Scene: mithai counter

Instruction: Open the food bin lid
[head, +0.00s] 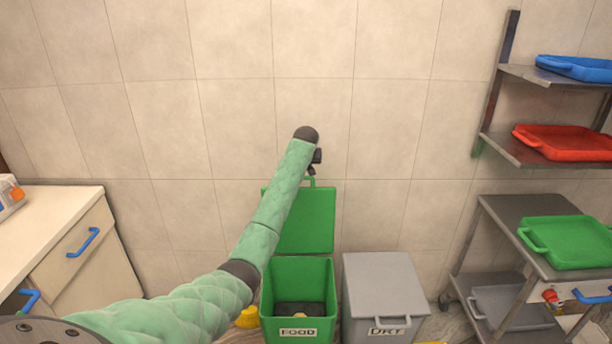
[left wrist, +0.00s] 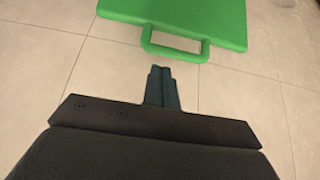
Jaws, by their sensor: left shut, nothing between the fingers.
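The green food bin (head: 298,332) stands on the floor with a FOOD label on its front. Its green lid (head: 306,220) stands raised at the back of the bin, against the tiled wall side, so the inside shows with something dark at the bottom. In the left wrist view the lid (left wrist: 190,15) fills the top, with its loop handle (left wrist: 175,47) facing my gripper. My left gripper (left wrist: 161,70) is shut and empty, its tips just short of the handle. In the head view my left gripper (head: 314,170) is near the handle, partly hidden by my arm.
A grey DRY bin (head: 383,285) with its lid down stands right beside the food bin. A steel trolley with a green tray (head: 570,240) and shelves with red (head: 565,142) and blue trays are at right. A counter with drawers (head: 80,250) is at left.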

